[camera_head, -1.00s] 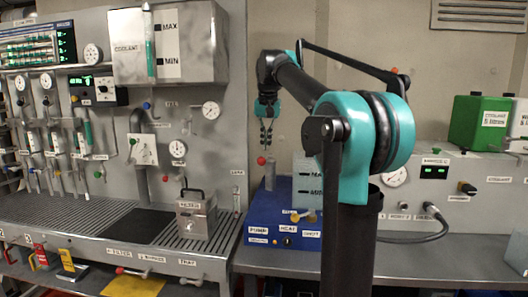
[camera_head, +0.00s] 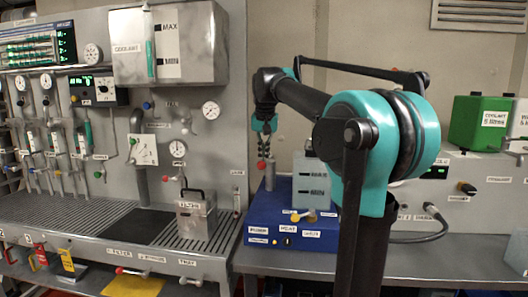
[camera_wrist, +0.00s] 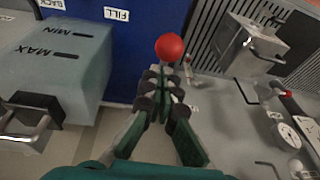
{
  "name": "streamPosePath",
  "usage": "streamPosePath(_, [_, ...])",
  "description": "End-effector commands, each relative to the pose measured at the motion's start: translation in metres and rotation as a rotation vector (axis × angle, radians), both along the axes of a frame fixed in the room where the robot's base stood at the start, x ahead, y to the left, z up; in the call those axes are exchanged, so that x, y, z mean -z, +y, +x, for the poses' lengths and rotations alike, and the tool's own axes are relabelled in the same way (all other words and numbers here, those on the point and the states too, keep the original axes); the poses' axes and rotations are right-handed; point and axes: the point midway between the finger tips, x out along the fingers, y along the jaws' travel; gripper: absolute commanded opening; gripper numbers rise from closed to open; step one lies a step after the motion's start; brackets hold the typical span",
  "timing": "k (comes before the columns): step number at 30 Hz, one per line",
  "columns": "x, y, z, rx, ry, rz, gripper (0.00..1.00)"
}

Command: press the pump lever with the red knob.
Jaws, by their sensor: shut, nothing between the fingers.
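The red knob (camera_head: 261,165) of the pump lever is above the blue unit (camera_head: 262,217), near a grey upright cylinder (camera_head: 270,180). My gripper (camera_head: 263,157) is just above the knob and points down at it. In the wrist view the red knob (camera_wrist: 170,47) shows just beyond the fingertips of my gripper (camera_wrist: 162,78). The fingers are shut with nothing between them. The fingertips look very close to the knob or touching it; I cannot tell which. The lever's rod is mostly hidden behind the gripper and knob.
A translucent MIN/MAX tank (camera_head: 311,182) stands on the blue unit, right of the gripper; it also shows in the wrist view (camera_wrist: 55,65). A metal filter box (camera_head: 196,216) sits left on the slatted bench. Gauges and valves line the back panel.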

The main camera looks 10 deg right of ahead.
Motion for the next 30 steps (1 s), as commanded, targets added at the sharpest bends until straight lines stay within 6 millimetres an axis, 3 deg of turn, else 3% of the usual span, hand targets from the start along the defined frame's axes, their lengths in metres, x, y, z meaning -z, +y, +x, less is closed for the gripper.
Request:
streamPosePath(9, [0.050,0.004,-0.011,-0.003,-0.193,-0.062,0.00])
streamPosePath(18, [0.097,0.004,-0.010,-0.002,-0.382,-0.124,0.00])
streamPosePath(30, [0.127,0.001,-0.005,0.000,-0.505,-0.165,0.00])
